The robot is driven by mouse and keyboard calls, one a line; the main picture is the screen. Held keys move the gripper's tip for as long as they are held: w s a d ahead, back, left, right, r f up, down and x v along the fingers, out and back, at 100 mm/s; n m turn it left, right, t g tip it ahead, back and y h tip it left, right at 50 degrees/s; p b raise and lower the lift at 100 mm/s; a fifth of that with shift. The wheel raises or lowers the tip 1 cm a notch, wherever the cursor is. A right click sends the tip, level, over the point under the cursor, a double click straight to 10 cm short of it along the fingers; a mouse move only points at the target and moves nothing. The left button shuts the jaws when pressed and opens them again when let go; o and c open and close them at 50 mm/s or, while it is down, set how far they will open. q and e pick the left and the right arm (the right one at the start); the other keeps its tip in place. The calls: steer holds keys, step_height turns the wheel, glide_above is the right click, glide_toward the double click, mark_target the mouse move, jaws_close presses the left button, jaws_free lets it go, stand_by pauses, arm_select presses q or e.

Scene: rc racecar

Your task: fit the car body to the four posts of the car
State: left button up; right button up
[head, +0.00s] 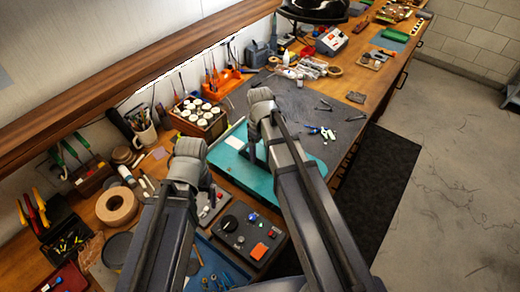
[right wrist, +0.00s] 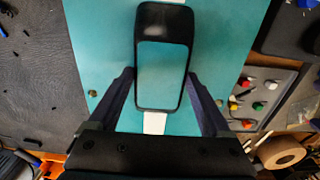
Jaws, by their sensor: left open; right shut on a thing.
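A glossy black piece, which looks like the car body (right wrist: 163,25), is between the fingers of my right gripper (right wrist: 160,80) in the right wrist view. It has a large rounded opening that shows teal behind it. The gripper is shut on its sides, over the teal board (right wrist: 100,30). In the head view my right gripper (head: 258,150) is over the teal board (head: 228,165), mostly hidden by its arm. My left gripper (head: 211,192) is open, left of the board and partly hidden by its own wrist. I cannot make out the car or its posts.
A dark panel with coloured knobs (head: 245,238) stands in front of the board. A tape roll (head: 117,206), a mug (head: 144,133) and a jar rack (head: 198,116) are to the left. Small tools lie on the grey mat (head: 300,100), which has free room.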

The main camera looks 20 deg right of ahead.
steer(key=shift+f+b, duration=0.3)
steer(key=shift+f, duration=0.1)
steer(key=o, duration=1.2)
steer(key=shift+c, duration=0.2)
steer(key=shift+r, duration=0.2)
step_height(320, 180, up, 8)
steer(key=p, duration=0.7)
steer(key=shift+f+p, duration=0.25)
steer(key=shift+p, duration=0.15)
